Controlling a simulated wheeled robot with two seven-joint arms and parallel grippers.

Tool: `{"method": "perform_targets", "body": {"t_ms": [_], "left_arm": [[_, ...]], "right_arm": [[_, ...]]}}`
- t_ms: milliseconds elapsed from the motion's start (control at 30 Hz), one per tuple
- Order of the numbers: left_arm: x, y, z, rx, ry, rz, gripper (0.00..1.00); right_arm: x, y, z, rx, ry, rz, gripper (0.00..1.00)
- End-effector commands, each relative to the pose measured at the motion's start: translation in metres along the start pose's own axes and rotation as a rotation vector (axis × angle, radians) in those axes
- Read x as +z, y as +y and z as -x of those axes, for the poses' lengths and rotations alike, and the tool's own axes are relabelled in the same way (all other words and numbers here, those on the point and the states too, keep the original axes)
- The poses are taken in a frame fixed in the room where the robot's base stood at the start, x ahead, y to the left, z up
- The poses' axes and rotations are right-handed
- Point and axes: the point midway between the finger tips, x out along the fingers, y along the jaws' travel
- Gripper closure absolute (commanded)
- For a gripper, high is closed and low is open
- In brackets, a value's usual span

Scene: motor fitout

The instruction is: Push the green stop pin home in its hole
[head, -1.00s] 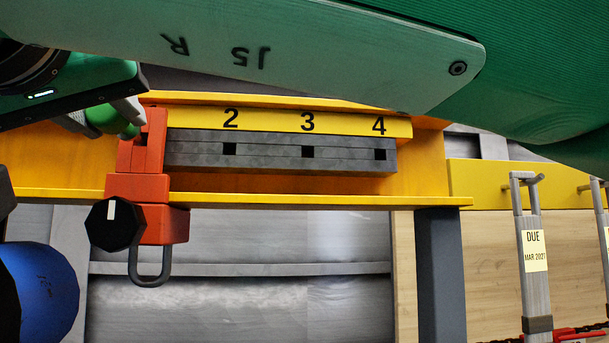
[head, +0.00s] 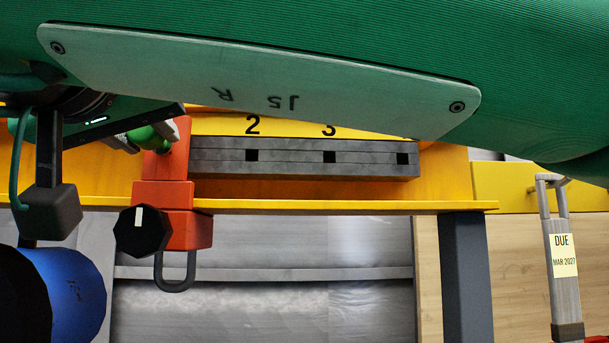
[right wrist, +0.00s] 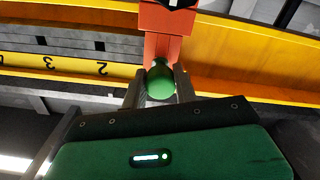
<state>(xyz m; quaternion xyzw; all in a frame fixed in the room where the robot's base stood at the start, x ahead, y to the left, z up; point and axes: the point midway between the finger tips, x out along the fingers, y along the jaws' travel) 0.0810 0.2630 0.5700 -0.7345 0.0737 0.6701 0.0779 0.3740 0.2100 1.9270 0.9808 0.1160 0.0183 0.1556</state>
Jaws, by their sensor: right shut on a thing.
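The green stop pin (head: 150,138) shows as a rounded green head at the upper left edge of the red-orange stop block (head: 178,230). In the right wrist view the pin head (right wrist: 160,82) sits against the block (right wrist: 163,45). My right gripper (right wrist: 158,88) is shut on the pin, one finger on each side of its head. My left gripper is not in view.
The grey slotted rail (head: 290,160) runs right from the block on a yellow beam (head: 400,206), numbered above. A black knob (head: 141,230) and a grey loop (head: 175,275) are on the block. A blue cylinder (head: 70,290) is at lower left. A tagged grey hanger (head: 562,270) is at right.

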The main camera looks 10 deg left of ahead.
Motion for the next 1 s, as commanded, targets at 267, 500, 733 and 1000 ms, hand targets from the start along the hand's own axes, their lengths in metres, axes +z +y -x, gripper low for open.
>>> {"method": "perform_targets", "body": {"t_ms": [267,500,733,1000], "left_arm": [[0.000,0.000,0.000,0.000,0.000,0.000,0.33],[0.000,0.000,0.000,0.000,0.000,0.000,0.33],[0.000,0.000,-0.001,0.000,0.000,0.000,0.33],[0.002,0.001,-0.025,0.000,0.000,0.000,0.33]], "right_arm": [[0.000,0.000,-0.007,0.000,0.000,0.000,0.94],[0.000,0.000,-0.007,0.000,0.000,0.000,0.46],[0.001,0.000,-0.006,0.000,0.000,0.001,0.46],[0.005,-0.002,0.029,0.000,0.003,0.000,0.46]]}}
